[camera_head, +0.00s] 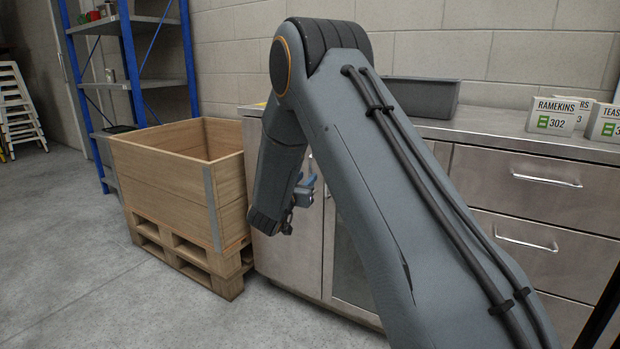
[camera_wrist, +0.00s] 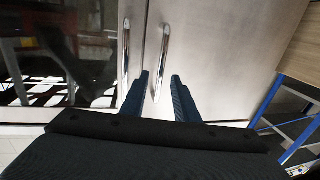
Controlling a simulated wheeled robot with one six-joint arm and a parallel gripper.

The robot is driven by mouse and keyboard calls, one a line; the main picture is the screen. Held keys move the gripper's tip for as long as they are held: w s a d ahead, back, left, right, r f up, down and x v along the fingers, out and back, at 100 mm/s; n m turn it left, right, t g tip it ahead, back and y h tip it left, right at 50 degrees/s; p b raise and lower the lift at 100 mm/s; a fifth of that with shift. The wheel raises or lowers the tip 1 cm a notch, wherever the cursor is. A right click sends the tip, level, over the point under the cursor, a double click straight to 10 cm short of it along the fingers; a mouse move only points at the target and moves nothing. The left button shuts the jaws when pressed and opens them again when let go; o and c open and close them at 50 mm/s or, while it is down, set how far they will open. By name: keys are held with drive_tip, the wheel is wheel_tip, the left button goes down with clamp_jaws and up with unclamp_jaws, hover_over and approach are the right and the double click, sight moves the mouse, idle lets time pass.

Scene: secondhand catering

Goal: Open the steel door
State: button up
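The steel door (camera_head: 287,252) is the plain front of the low cabinet, left of a glass-panelled door (camera_head: 350,272). It looks shut. In the wrist view the steel door (camera_wrist: 225,50) fills the right half, with its upright bar handle (camera_wrist: 164,50) near the seam. My gripper (camera_wrist: 160,75) is open, with one dark blue finger on each side of that handle in the picture. Whether the fingers reach around the bar in depth I cannot tell. In the head view my gripper (camera_head: 308,190) is at the cabinet front, partly hidden by my arm, which also hides the handle.
A wooden crate on a pallet (camera_head: 170,195) stands close to the left of the steel door. The glass door's handle (camera_wrist: 126,55) runs beside the steel door's. Drawers (camera_head: 540,180) are at the right. Open floor (camera_head: 60,270) lies at the left.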

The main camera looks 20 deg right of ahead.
sight(310, 174)
drive_tip(key=b+x, duration=0.1)
drive_tip(key=x, duration=0.4)
clamp_jaws()
